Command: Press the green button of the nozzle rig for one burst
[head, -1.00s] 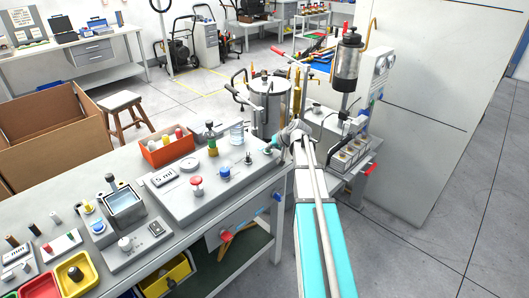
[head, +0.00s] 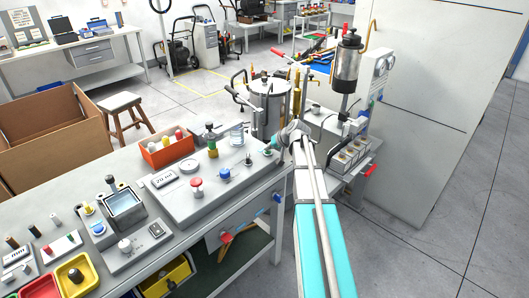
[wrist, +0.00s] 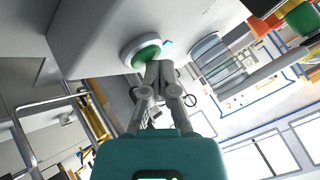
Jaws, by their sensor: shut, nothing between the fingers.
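The nozzle rig (head: 180,202) is a grey console on the bench, with a small display (head: 163,179), a red mushroom knob (head: 196,186) and a blue knob (head: 224,174). In the wrist view the green button (wrist: 146,54) is a round cap in a pale ring on the console's face. My gripper (wrist: 159,66) is shut and empty, its fingertips at the edge of the button. I cannot tell whether they touch or press it. In the head view my gripper (head: 268,151) is small at the console's right end, and the button cannot be made out there.
A clear cylinder (wrist: 216,62) stands close beside the button. An orange bin (head: 168,151) with bottles sits behind the console. A metal tank (head: 270,103) stands beyond my gripper, and a tall grey cabinet (head: 420,110) is to the right.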

